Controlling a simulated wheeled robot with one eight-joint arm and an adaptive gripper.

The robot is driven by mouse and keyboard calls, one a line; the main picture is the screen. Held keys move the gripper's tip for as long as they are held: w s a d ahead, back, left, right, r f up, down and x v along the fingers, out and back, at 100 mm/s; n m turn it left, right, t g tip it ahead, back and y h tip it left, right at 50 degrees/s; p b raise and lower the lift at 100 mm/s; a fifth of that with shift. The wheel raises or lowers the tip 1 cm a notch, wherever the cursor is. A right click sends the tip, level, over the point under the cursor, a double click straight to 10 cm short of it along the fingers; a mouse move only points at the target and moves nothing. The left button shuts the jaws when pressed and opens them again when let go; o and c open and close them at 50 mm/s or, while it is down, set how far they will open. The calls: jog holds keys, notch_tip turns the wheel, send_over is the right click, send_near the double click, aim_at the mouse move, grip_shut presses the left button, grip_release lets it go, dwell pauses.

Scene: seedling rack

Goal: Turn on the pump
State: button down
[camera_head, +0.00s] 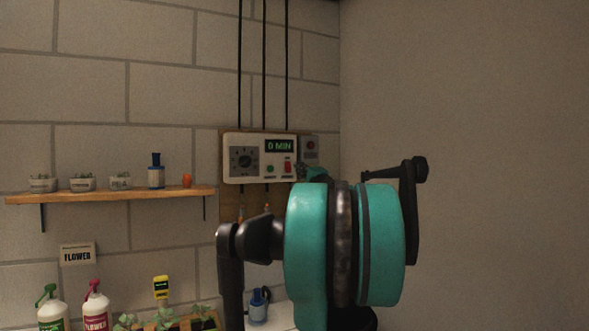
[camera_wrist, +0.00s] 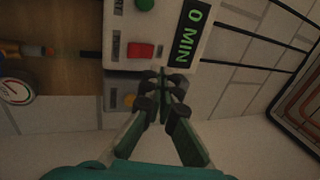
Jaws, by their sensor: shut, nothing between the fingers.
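The white control box (camera_head: 260,157) hangs on the wall with a dial (camera_head: 244,160), a green "0 MIN" display (camera_head: 279,146), a green button (camera_head: 270,168) and a red switch (camera_head: 287,165). In the wrist view, turned sideways, the red switch (camera_wrist: 140,50) and display (camera_wrist: 187,33) show up close. Contact cannot be told.
A wooden shelf (camera_head: 110,196) with small pots and a blue bottle is at left. Spray bottles (camera_head: 95,306) and seedlings stand below it. A round gauge (camera_wrist: 15,91) is at the wrist view's left. Black cables (camera_head: 264,65) run upward. The right wall is bare.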

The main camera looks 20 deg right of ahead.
jog(key=s, duration=0.7)
jog(key=shift+s+d, duration=0.15)
jog(key=shift+s, duration=0.05)
